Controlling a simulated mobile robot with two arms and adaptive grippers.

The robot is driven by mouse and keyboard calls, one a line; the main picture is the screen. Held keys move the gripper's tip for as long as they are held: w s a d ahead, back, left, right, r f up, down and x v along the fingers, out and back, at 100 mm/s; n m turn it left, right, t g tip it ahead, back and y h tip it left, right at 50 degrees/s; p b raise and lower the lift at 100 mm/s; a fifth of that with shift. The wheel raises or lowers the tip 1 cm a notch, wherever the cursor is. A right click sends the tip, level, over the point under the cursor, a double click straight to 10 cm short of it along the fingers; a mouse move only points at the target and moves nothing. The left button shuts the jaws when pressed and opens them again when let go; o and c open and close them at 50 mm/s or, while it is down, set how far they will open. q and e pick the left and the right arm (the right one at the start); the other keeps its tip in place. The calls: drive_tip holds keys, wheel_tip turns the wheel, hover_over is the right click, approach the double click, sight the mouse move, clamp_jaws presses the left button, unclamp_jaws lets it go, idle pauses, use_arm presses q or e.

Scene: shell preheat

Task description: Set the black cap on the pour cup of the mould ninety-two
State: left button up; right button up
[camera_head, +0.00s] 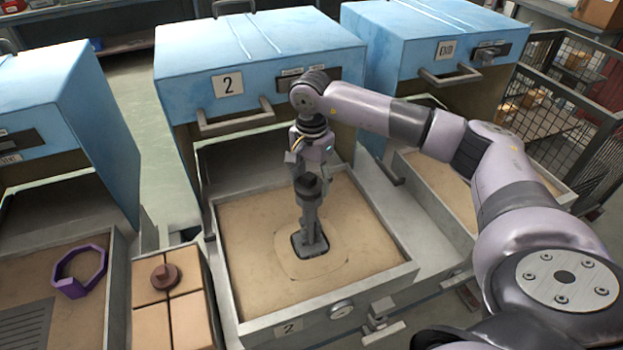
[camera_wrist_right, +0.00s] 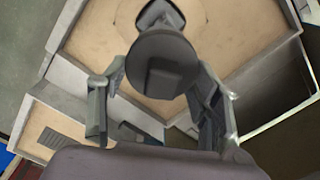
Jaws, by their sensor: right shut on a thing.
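My right gripper (camera_head: 313,228) points straight down over the sand-filled drawer (camera_head: 228,299) marked 2. In the right wrist view its fingers (camera_wrist_right: 160,72) stand either side of a dark round cap (camera_wrist_right: 155,49) and are shut on it. The cap has a raised block on its face. The pour cup (camera_head: 296,246), a dark rim with rounded corners, lies in the sand right under the gripper. It shows partly beyond the cap in the wrist view (camera_wrist_right: 150,14). I cannot tell whether cap and cup touch. A faint outline of the mould surrounds the cup; no ninety-two is readable.
A blue furnace (camera_head: 290,40) marked 2 stands behind the drawer, with more blue units on both sides. At left are a purple ring (camera_head: 66,285) and tan blocks (camera_head: 188,315) carrying a reddish-brown knobbed piece (camera_head: 160,277). A mesh cage (camera_head: 560,110) stands at right.

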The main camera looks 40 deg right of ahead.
sight(311, 174)
drive_tip(key=o, duration=1.2)
drive_tip(key=shift+r, duration=0.1)
wheel_tip(311, 174, up, 12)
drive_tip(key=shift+f, duration=0.1)
idle(0.3)
